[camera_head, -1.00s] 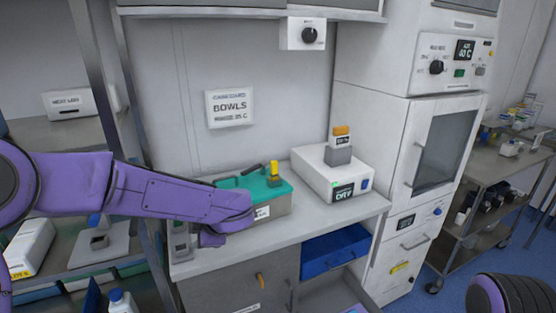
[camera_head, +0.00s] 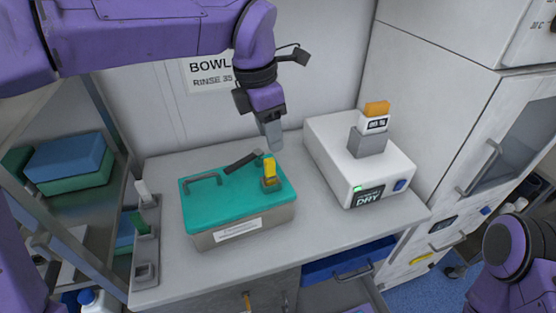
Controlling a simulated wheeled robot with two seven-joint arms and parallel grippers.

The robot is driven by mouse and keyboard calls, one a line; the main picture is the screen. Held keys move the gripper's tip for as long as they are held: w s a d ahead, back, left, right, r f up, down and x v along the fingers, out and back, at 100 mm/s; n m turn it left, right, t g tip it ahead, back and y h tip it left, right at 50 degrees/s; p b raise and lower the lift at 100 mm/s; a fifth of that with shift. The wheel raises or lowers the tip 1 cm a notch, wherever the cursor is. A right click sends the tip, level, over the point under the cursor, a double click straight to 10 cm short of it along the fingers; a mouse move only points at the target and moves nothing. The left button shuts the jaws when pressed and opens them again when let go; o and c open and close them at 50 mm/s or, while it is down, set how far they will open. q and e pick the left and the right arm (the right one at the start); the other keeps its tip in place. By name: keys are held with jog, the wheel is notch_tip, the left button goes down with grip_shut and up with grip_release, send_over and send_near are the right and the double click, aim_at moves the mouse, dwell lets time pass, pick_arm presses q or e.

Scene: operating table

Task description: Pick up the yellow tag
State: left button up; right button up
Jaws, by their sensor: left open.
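The yellow tag (camera_head: 269,168) stands upright in a small grey holder (camera_head: 270,184) on the right part of a teal-lidded box (camera_head: 222,207) on the counter. My left gripper (camera_head: 271,139) is open and empty. It points down just above and behind the yellow tag, apart from it as far as I can tell. Its fingers overlap in this view, so the gap between them is hard to see. My right arm shows at the lower right edge, but its gripper is out of view.
A white box marked DRY (camera_head: 335,148) stands right of the teal box and carries an orange-topped tag (camera_head: 375,116) in a grey block. A grey rack (camera_head: 146,239) with a white and a green tag stands left. A blue drawer (camera_head: 349,262) is open below the counter (camera_head: 180,272).

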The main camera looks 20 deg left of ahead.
aim_at(269, 160)
pick_arm(q)
notch_tip(269, 160, down, 7)
jog(key=shift+d+f+p, duration=0.1)
jog(key=shift+f+p, duration=0.1)
jog(key=shift+p, duration=0.55)
jog(key=shift+s+r, duration=0.1)
jog(key=shift+s, duration=0.3)
jog(key=shift+s+r, duration=0.1)
jog(key=shift+s, duration=0.1)
jog(key=shift+c, duration=1.2)
jog(key=c, duration=0.5)
jog(key=shift+w, duration=0.1)
grip_shut()
pick_arm(e)
jog(key=shift+s+a+r, duration=0.1)
jog(key=shift+s+r, duration=0.7)
jog(key=shift+r, duration=0.1)
